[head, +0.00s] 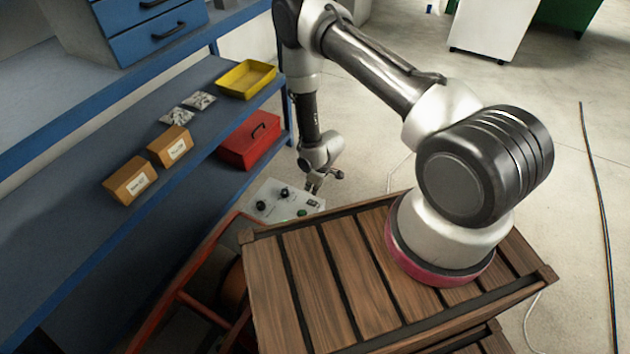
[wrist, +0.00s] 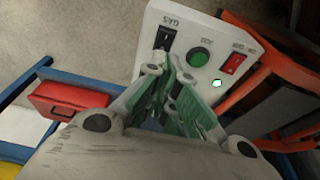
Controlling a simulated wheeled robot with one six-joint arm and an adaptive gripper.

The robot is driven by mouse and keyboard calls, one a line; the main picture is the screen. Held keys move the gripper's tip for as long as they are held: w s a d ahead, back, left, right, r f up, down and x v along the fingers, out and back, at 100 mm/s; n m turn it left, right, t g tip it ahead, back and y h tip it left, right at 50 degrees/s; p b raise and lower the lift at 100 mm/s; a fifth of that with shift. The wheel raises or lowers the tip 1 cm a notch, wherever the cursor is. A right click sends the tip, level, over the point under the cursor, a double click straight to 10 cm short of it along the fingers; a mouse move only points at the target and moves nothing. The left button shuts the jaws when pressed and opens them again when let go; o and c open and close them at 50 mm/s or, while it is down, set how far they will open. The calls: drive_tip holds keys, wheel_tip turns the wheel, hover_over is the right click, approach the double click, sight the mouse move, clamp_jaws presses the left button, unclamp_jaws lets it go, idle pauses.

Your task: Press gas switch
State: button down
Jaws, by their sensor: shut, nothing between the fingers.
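The pale control panel (head: 268,210) sits below my gripper (head: 312,187) in the head view, with dark knobs and a green button on its face. In the wrist view the panel (wrist: 212,32) fills the upper middle. The gas switch (wrist: 166,37) is a black rocker under the label GAS at its left side. A round green button (wrist: 199,57) and a red switch (wrist: 233,64) lie to its right. My gripper (wrist: 168,68) is shut and empty, its fingertips just below the gas switch in the picture. I cannot tell whether they touch it.
A wooden slatted crate (head: 290,265) stands in front, with an orange-red frame (head: 205,312) beside it. A blue shelf (head: 75,235) on the left holds cardboard boxes (head: 170,146) and a yellow tray (head: 246,79). A red toolbox (head: 250,143) is near the panel. The floor at right is mostly open.

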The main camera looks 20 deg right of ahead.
sight(311, 201)
wheel_tip(311, 201, down, 6)
drive_tip(key=shift+r, duration=0.25)
drive_tip(key=shift+f, duration=0.1)
